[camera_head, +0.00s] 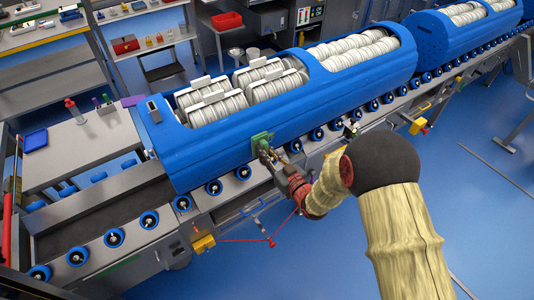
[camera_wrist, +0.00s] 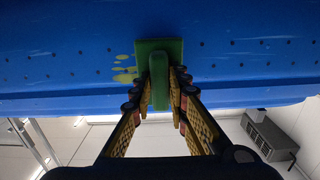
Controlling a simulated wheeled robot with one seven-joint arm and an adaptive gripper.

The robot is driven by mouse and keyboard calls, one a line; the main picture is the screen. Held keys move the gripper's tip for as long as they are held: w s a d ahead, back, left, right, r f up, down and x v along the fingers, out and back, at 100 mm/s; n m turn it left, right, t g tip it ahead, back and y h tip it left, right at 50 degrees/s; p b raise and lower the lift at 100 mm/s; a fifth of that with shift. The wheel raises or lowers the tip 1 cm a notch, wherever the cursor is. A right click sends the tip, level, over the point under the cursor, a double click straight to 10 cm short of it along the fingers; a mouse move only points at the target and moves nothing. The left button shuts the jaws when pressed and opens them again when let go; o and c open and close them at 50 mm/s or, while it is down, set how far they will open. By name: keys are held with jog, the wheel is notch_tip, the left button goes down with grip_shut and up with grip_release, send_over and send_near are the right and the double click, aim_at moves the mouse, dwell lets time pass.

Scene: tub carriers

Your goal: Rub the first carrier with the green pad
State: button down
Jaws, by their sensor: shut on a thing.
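The first carrier (camera_head: 215,151) is a long blue tub on the roller conveyor, with white ribbed pieces inside its open top. My gripper (camera_head: 271,158) is shut on the green pad (camera_head: 261,139) at the carrier's near side wall. In the wrist view the gripper (camera_wrist: 160,95) holds the green pad (camera_wrist: 172,46) by its raised grip. The pad's flat face appears to lie against the blue wall (camera_wrist: 230,55). Yellow-green marks (camera_wrist: 124,68) show on the wall just left of the pad. The wall behind the pad is hidden.
A second blue carrier (camera_head: 433,42) stands farther along the conveyor at the upper right. Blue rollers (camera_head: 214,187) line the conveyor's near edge. A grey side table (camera_head: 85,150) with small items is at the left. Open blue floor (camera_head: 320,255) lies in front.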

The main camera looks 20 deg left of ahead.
jog(key=shift+w+a, duration=0.1)
jog(key=shift+w+d+b, duration=0.7)
jog(key=shift+w+d, duration=0.55)
jog(key=shift+w, duration=0.2)
jog(key=shift+w+d+b, duration=0.7)
jog(key=shift+w+d, duration=0.5)
jog(key=shift+w, duration=0.25)
jog(key=shift+s+a+b, duration=0.4)
jog(key=shift+s+a, duration=0.85)
jog(key=shift+s, duration=0.25)
jog(key=shift+s+a+b, duration=0.35)
jog(key=shift+s+a, duration=0.85)
jog(key=shift+s, duration=0.25)
jog(key=v, duration=0.6)
jog(key=shift+d, duration=0.15)
